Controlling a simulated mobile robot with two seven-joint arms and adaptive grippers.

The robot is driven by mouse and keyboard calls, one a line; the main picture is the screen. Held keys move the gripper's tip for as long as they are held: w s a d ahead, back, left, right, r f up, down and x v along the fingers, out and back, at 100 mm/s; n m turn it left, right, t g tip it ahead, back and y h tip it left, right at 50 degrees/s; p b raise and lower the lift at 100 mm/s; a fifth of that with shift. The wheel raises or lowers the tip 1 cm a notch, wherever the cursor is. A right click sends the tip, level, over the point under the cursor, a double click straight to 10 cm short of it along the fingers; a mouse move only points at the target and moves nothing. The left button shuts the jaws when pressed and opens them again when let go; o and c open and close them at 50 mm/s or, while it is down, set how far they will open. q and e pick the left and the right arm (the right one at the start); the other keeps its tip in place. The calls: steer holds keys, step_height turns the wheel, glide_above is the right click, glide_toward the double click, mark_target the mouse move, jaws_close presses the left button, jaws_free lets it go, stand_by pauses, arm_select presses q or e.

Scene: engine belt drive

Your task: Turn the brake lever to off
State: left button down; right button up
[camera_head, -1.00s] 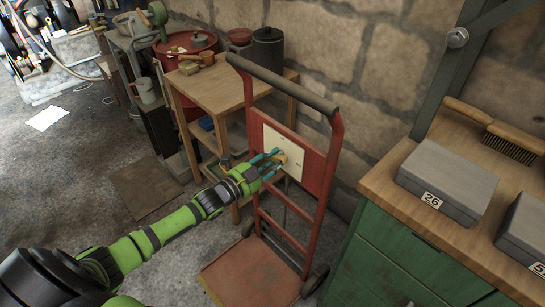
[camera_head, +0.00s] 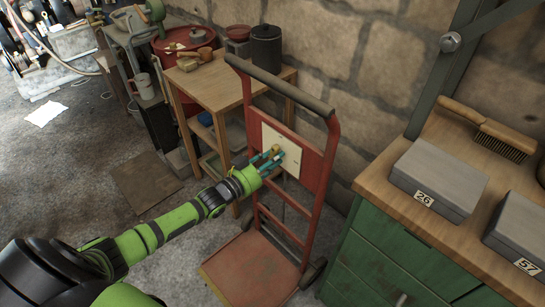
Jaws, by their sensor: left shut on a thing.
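The brake lever (camera_head: 276,149) is a small brass-coloured piece on a cream plate (camera_head: 291,158), fixed to the red panel of a red hand truck (camera_head: 318,174). My left gripper (camera_head: 272,158) reaches in from the left and is shut on the lever, its teal fingers close to the plate. The fingers hide part of the lever, and its exact angle is hard to tell. My right gripper does not show.
A wooden table (camera_head: 222,85) with a dark canister (camera_head: 267,47) stands behind the hand truck. A green cabinet (camera_head: 385,255) with grey boxes (camera_head: 438,180) is at the right.

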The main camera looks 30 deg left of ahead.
arm_select(q)
steer(key=shift+n, duration=1.1)
steer(key=c, duration=0.9)
jaws_free()
steer(key=shift+c, duration=0.2)
steer(key=shift+s, duration=0.1)
steer(key=v, duration=1.2)
